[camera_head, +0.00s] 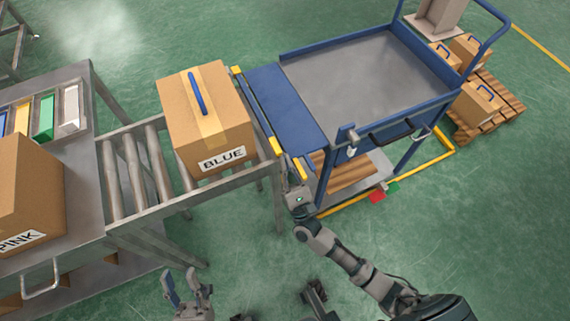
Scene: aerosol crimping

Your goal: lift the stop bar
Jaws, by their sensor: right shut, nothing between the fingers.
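The stop bar (256,108) is a thin bar with yellow ends. It runs along the right end of the roller conveyor, between the box marked BLUE (205,117) and the blue flap of the cart. My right gripper (288,170) is shut and empty, close to the near yellow end of the bar. Whether it touches the bar I cannot tell. My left gripper (180,274) is open and empty at the bottom of the view, in front of the conveyor and apart from the bar.
The BLUE box stands on the rollers (132,172). A box marked PINK (28,190) stands on the table at left. A cart (365,75) with a flat tray stands right of the conveyor, its blue flap (285,105) near the bar. Boxes on a pallet (510,97) are far right.

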